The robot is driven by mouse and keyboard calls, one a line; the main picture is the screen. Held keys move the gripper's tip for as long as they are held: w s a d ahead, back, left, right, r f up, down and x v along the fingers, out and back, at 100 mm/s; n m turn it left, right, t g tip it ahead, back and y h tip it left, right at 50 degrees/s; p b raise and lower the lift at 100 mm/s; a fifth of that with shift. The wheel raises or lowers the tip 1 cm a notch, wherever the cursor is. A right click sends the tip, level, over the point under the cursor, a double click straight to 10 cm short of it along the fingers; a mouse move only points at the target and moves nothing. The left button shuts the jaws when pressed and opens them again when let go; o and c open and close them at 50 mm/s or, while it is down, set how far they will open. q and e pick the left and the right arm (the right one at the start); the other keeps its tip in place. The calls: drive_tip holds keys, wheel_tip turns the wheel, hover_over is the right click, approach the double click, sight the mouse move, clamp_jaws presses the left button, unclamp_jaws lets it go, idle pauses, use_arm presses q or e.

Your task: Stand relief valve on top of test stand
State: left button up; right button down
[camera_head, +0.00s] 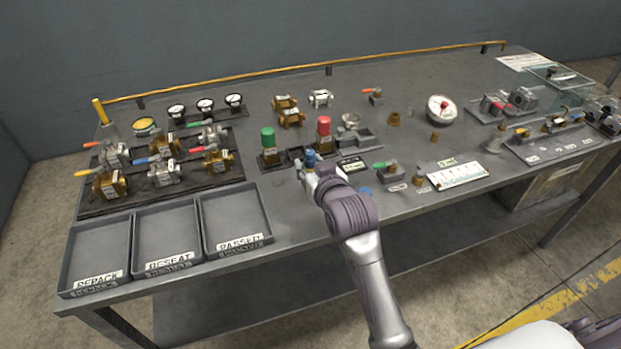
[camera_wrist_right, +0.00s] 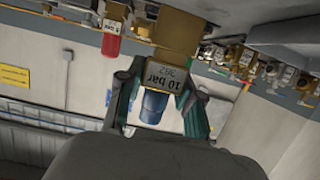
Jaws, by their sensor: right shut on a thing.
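A relief valve with a blue cap (camera_head: 310,156) is between the fingers of my right gripper (camera_head: 313,174). In the right wrist view the gripper (camera_wrist_right: 157,98) is shut on it; its brass body (camera_wrist_right: 184,32), blue cap (camera_wrist_right: 153,106) and "10 bar" label (camera_wrist_right: 167,72) show. The wrist picture is upside down, so the valve is upright. Whether its base touches anything is hidden. A grey block with a flared metal cup (camera_head: 350,121) stands just behind and right of the gripper; it looks like the test stand, but I cannot be sure. My left gripper is out of view.
A green-capped valve (camera_head: 268,143) and a red-capped valve (camera_head: 323,130) stand close behind the gripper. Three labelled trays (camera_head: 237,219) lie at the front left. Several valves crowd a dark board at the left. A white-faced gauge (camera_head: 441,108) is farther right.

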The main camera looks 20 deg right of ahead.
drive_tip(key=shift+f, duration=1.9)
drive_tip(key=shift+f, duration=0.15)
drive_tip(key=c, duration=0.8)
unclamp_jaws()
drive_tip(key=shift+o, duration=0.2)
drive_tip(key=shift+s, duration=0.3)
drive_tip(key=v, duration=1.1)
drive_tip(key=shift+s+r, duration=0.25)
